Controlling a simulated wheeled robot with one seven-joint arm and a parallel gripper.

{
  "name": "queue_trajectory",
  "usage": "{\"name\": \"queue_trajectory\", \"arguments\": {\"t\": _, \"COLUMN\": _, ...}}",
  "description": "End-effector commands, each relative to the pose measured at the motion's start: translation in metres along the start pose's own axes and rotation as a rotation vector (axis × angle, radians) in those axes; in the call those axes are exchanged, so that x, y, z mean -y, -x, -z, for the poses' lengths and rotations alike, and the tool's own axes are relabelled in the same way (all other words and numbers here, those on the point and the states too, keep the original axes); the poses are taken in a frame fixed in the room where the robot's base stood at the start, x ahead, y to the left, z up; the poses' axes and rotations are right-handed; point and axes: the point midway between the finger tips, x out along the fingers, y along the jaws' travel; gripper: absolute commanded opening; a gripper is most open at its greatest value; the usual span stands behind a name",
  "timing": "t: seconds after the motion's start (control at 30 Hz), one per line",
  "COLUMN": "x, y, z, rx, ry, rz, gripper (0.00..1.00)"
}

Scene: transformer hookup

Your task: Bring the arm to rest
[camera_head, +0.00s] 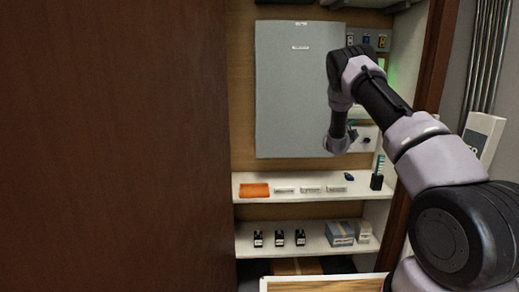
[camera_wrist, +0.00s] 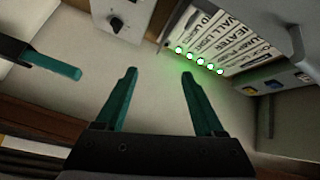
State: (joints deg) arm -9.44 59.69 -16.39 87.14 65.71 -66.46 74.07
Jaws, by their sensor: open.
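My gripper (camera_wrist: 159,73) is open, with two teal fingers apart and nothing between them in the wrist view. In the head view my arm reaches from the right into the cabinet, in front of the right edge of a grey panel (camera_head: 297,90). My fingers cannot be made out there. A white box with a black knob (camera_wrist: 118,22) lies beyond the fingertips in the wrist view. A label panel with a row of lit green lights (camera_wrist: 200,61) is to its right.
A teal-and-black tool (camera_wrist: 45,63) is left of my fingers. The upper shelf (camera_head: 250,199) holds an orange cloth (camera_head: 254,190), labels and a black holder (camera_head: 377,181). Several black devices and boxes (camera_head: 340,232) stand below. A brown door (camera_head: 110,140) fills the left.

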Motion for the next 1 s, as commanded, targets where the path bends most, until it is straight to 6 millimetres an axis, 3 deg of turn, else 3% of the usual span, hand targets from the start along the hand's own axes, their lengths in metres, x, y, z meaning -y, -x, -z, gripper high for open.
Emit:
{"name": "queue_trajectory", "arguments": {"t": 0.03, "x": 0.027, "y": 0.003, "z": 0.011, "rx": 0.029, "ry": -0.01, "rz": -0.028, "gripper": 0.7}}
{"name": "queue_trajectory", "arguments": {"t": 0.27, "x": 0.112, "y": 0.042, "z": 0.042, "rx": 0.232, "ry": 0.026, "rz": -0.158, "gripper": 0.7}}
{"name": "queue_trajectory", "arguments": {"t": 0.47, "x": 0.175, "y": 0.107, "z": 0.072, "rx": 0.444, "ry": 0.102, "rz": -0.22, "gripper": 0.7}}
{"name": "queue_trajectory", "arguments": {"t": 0.7, "x": 0.226, "y": 0.216, "z": 0.118, "rx": 0.707, "ry": 0.252, "rz": -0.237, "gripper": 0.7}}
{"name": "queue_trajectory", "arguments": {"t": 0.83, "x": 0.237, "y": 0.285, "z": 0.147, "rx": 0.843, "ry": 0.36, "rz": -0.227, "gripper": 0.7}}
{"name": "queue_trajectory", "arguments": {"t": 1.0, "x": 0.234, "y": 0.378, "z": 0.187, "rx": 1.005, "ry": 0.525, "rz": -0.203, "gripper": 0.7}}
